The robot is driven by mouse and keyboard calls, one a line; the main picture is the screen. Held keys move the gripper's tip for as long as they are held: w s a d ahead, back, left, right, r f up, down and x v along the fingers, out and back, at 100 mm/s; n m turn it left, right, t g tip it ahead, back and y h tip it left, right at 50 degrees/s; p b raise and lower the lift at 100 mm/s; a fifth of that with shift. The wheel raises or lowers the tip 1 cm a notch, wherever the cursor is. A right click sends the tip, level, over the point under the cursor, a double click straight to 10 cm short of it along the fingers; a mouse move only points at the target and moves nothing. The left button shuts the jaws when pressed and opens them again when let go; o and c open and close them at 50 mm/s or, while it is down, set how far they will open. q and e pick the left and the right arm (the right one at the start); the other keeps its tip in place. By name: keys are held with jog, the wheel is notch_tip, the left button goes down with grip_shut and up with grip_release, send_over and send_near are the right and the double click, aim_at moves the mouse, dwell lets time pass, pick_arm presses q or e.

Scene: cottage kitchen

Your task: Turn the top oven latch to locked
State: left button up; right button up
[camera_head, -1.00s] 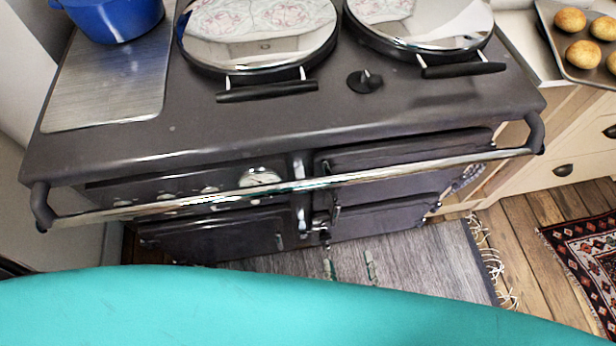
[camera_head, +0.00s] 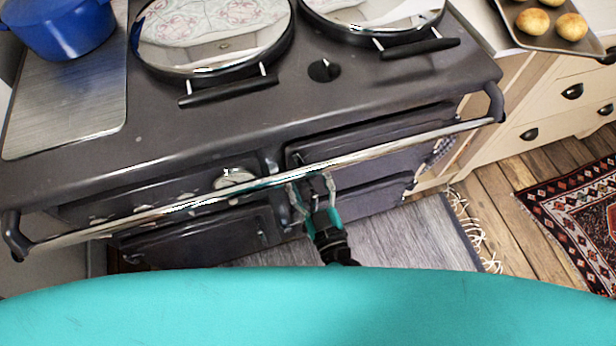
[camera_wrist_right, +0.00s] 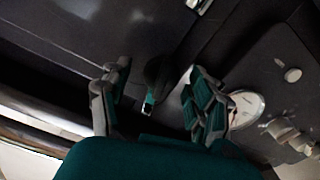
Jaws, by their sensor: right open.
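The top oven door (camera_head: 375,148) is the upper right door of the dark range cooker, and it is shut. Its latch (camera_wrist_right: 158,72) shows in the right wrist view as a dark handle between my fingers. My right gripper (camera_head: 313,184) is at the left edge of that door, just below the chrome rail. It also shows in the right wrist view (camera_wrist_right: 157,75), open, with one finger on each side of the latch. I cannot tell whether either finger touches it. In the head view the gripper mostly hides the latch. My left gripper is not in view.
The chrome rail (camera_head: 400,142) runs across the cooker front, close above my right gripper. A round gauge (camera_wrist_right: 246,108) and knobs (camera_wrist_right: 293,138) are beside it. A lower door (camera_head: 375,198) sits below. A blue pot (camera_head: 60,28) and a tray of buns (camera_head: 500,20) are farther off.

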jog(key=shift+w+a, duration=0.1)
jog(key=shift+w, duration=0.2)
grip_shut()
